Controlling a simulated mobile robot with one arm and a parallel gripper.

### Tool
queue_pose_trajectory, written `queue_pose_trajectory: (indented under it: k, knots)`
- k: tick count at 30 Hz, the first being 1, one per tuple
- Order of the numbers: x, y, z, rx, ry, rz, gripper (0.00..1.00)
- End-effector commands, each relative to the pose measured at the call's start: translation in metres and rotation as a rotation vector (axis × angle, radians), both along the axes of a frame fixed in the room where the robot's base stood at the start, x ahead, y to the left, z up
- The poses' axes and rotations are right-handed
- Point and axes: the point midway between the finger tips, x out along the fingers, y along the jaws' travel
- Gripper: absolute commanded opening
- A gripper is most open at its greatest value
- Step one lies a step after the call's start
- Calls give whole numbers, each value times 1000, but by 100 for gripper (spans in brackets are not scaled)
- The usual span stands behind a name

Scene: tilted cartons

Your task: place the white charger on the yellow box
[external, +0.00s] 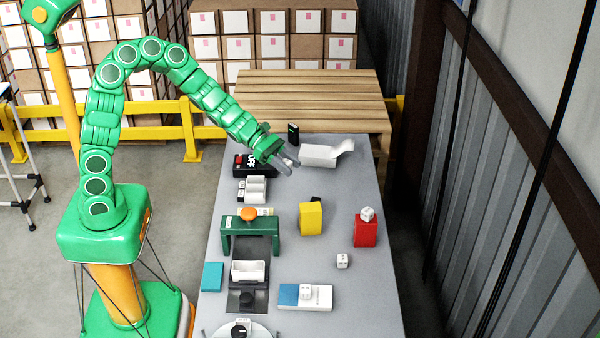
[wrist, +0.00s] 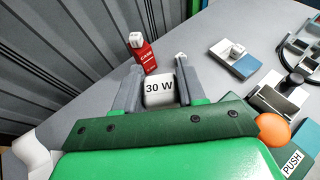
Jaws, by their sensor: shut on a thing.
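My gripper (external: 287,165) hangs over the far part of the table, beyond the yellow box. In the wrist view its two grey fingers (wrist: 157,88) are closed on a white block marked "30 W" (wrist: 159,92), the white charger. The charger cannot be made out clearly in the external view. The yellow box (external: 311,219) stands upright mid-table, with a small black thing (external: 316,199) at its far side. I do not see the yellow box in the wrist view.
A red box (external: 366,231) with a white cube on top stands right of the yellow box. A loose white cube (external: 342,261) and a blue-white box (external: 291,296) lie nearer. A green frame with an orange knob (external: 248,214) stands left. A white tray (external: 318,153) is near the gripper.

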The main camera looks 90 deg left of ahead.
Motion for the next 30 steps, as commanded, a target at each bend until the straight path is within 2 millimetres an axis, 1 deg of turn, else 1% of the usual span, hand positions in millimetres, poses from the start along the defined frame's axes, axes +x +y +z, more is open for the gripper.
queue_pose_trajectory:
  k: [6,12,19,23,26,30]
  knots:
    - [-22,-13,4,0,-2,-81,9]
    - [-44,-22,3,-1,-3,-147,9]
    - [-59,-26,0,0,-2,-190,9]
    - [-58,-27,-3,1,-2,-198,9]
    - [-48,-27,-8,1,-1,-199,9]
    - [-29,-26,-17,3,-1,-199,9]
